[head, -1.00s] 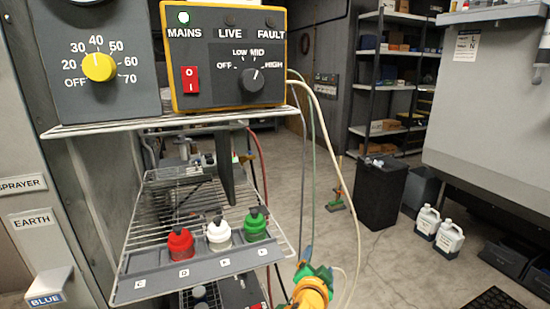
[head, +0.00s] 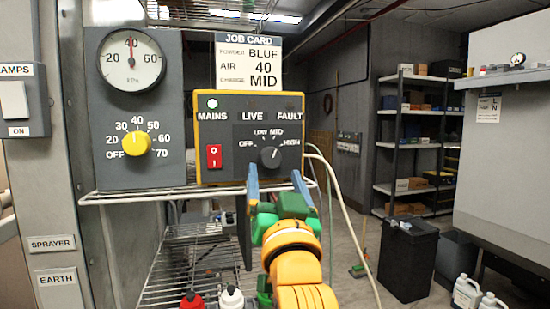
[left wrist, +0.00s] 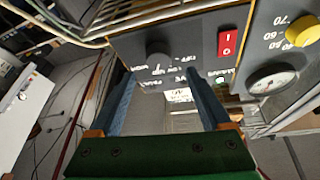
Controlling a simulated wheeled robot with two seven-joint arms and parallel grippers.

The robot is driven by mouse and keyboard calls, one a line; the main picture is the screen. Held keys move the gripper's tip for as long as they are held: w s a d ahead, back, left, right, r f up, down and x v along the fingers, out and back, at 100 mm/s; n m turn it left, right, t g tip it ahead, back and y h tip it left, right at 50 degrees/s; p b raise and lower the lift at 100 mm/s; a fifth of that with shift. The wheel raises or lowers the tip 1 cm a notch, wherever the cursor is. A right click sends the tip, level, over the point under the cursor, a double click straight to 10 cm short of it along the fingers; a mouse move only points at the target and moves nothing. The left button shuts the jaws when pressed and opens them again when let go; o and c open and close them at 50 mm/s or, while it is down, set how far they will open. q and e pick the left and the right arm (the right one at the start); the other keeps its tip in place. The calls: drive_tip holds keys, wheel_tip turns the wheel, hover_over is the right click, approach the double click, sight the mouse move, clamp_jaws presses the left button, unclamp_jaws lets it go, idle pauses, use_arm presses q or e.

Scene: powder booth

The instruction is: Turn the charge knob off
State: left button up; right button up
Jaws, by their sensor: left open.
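The charge knob (head: 270,157) is a dark round knob on the face of the yellow-edged control box (head: 222,128). Around it are OFF, LOW, MID and HIGH, and its pointer looks turned to the upper right, around MID to HIGH. My left gripper (head: 275,178) is open and empty just below and in front of the knob, its blue fingers spread to either side. In the left wrist view the knob (left wrist: 158,62) shows upside down, beyond the open fingertips of my left gripper (left wrist: 163,80), apart from them. My right gripper is not in view.
A red switch (head: 214,156) and a lit green MAINS lamp (head: 212,103) are on the box. A yellow air knob (head: 137,143) and gauge (head: 131,58) stand left. A job card (head: 248,62) reads BLUE, 40, MID. A wire shelf edge (head: 140,196) runs beneath.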

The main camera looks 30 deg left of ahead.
sight(271, 161)
use_arm(q)
drive_tip(key=p+x, duration=0.2)
drive_tip(key=x, duration=0.3)
drive_tip(key=shift+w+a, duration=0.15)
drive_tip(key=shift+a, duration=0.1)
drive_tip(key=shift+w+a, duration=0.2)
drive_tip(key=shift+d, duration=0.1)
